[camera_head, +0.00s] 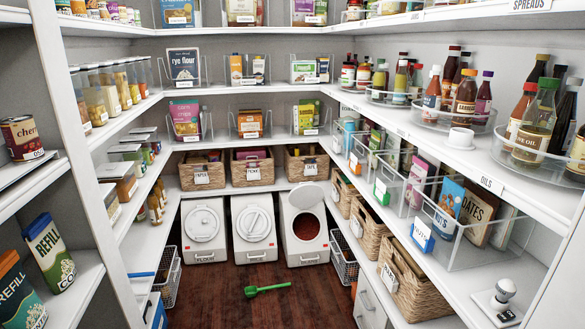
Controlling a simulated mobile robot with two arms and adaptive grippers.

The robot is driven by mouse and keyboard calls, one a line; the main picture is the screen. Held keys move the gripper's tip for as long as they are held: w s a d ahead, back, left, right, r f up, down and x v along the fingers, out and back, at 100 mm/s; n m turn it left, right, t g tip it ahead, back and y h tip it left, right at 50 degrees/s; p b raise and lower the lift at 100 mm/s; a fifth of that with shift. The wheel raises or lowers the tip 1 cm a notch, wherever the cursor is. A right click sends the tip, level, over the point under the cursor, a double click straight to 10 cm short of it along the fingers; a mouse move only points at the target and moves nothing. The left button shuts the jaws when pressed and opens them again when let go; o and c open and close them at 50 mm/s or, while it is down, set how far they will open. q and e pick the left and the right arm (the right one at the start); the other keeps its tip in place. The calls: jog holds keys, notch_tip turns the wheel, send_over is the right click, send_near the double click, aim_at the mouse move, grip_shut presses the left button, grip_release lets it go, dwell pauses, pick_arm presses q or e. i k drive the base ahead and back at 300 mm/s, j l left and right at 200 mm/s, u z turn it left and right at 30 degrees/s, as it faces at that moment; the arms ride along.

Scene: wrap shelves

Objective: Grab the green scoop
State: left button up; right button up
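The green scoop (267,288) lies flat on the dark wooden floor (225,308) near the bottom middle of the head view. Its bowl is at the left and its handle points right. It lies in front of the white bins, apart from them, with bare floor around it. Neither of my grippers shows in the head view, and nothing is seen touching the scoop.
Three white bins stand behind the scoop: a left one (204,232), a middle one (254,228) and an open right one (304,226). Wire baskets (344,262) flank the floor.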

aim_at(251, 291)
jog(key=i+u, duration=0.25)
jog(key=i, duration=0.7)
jog(key=i+u, duration=0.25)
jog(key=i, duration=0.7)
